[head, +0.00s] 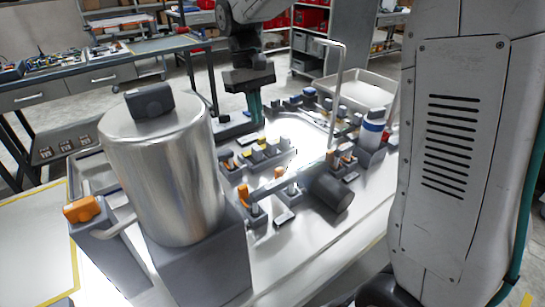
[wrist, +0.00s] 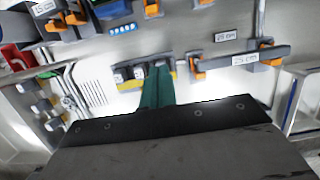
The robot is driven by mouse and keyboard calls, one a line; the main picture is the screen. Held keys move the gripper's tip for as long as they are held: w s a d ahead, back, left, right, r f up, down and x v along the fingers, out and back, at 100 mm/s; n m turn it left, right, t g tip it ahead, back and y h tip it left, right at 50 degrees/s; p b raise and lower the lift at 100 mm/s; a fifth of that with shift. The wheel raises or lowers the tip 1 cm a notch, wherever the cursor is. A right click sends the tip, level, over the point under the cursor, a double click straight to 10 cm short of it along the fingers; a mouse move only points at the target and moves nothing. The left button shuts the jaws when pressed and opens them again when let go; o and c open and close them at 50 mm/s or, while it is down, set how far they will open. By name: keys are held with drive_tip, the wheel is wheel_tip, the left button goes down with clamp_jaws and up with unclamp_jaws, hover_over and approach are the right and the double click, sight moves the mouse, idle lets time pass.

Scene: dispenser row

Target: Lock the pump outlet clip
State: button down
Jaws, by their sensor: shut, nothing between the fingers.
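My gripper (head: 255,112) hangs above the far middle of the worktable, with green fingers together and nothing between them. The fingers also show in the wrist view (wrist: 158,82), pointing at small labelled blocks. A dark cylinder (head: 330,194), perhaps the pump, lies at the front right of the fixtures, at the end of a grey bar. Several orange clips stand around it, including a front clip (head: 243,193) and a middle clip (head: 279,172). Another orange clip (head: 83,208) tops a grey block at the left. I cannot tell which is the pump outlet clip, or whether any is locked.
A large metal tank (head: 165,170) on a grey base blocks the front left. A labelled grey bar (wrist: 240,58) with orange clips shows in the wrist view.

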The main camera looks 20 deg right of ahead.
sight(281, 170)
drive_tip(key=x, duration=0.9)
drive_tip(key=shift+f, duration=0.15)
drive_tip(key=s, duration=0.3)
drive_tip(key=shift+s+d+f, duration=0.1)
drive_tip(key=shift+d+f, duration=0.2)
drive_tip(key=shift+s+d, duration=0.1)
drive_tip(key=shift+s, duration=0.4)
drive_tip(key=shift+s+d, duration=0.15)
drive_tip(key=shift+s, duration=0.6)
drive_tip(key=shift+s+d, duration=0.1)
drive_tip(key=shift+s, duration=0.65)
